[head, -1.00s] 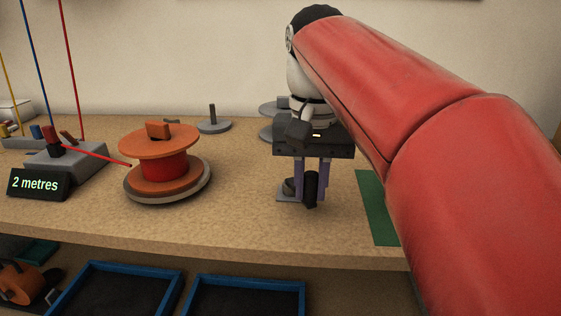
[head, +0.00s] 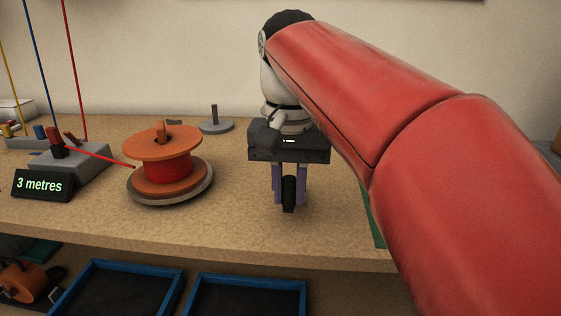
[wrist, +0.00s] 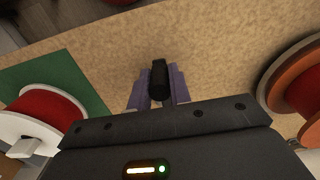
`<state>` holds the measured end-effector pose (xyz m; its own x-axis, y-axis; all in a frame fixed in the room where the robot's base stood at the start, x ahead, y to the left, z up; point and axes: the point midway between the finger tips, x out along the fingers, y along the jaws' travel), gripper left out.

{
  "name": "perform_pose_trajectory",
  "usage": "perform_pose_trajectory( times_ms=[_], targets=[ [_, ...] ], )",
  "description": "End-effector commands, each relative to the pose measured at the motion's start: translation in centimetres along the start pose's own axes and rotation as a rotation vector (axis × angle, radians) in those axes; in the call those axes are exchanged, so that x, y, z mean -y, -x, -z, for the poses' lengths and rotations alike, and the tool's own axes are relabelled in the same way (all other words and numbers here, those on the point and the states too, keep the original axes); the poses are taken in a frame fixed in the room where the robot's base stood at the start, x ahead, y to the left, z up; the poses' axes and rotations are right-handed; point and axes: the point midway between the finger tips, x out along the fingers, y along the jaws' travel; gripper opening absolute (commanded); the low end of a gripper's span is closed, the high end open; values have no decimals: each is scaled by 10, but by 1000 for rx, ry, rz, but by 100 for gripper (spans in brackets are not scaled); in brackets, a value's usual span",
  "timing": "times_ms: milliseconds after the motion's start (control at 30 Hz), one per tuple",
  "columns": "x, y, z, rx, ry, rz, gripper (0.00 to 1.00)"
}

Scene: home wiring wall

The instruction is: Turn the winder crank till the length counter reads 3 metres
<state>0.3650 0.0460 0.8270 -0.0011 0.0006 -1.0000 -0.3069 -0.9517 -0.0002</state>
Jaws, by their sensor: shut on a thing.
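The length counter (head: 41,185) at the left of the bench reads "3 metres" in the head view. An orange spool (head: 167,160) wound with red wire sits on a round grey base beside it, and a red wire runs to it from a grey block. My gripper (head: 289,190) points down over the bench, right of the spool. It is shut on the black winder crank handle (head: 288,195), which stands upright between the purple fingers. The handle also shows in the wrist view (wrist: 159,79). The crank's arm below the handle is hidden.
A grey block (head: 70,160) with wire guides stands behind the counter. A small grey spindle stand (head: 215,123) is at the back. A green mat (wrist: 56,82) holds a white spool with red wire (wrist: 42,110). Blue-rimmed trays (head: 247,281) sit below the bench's front edge.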

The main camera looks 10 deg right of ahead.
Motion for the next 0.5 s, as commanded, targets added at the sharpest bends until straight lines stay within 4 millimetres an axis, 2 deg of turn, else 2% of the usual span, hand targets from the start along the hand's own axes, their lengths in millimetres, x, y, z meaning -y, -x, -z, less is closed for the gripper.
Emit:
perform_pose_trajectory(
  times_ms=[233, 500],
  targets=[
    [1, 3, 3, -11, -4, 2, 0],
    [18, 3, 7, -10, -4, 1, 0]
  ],
)
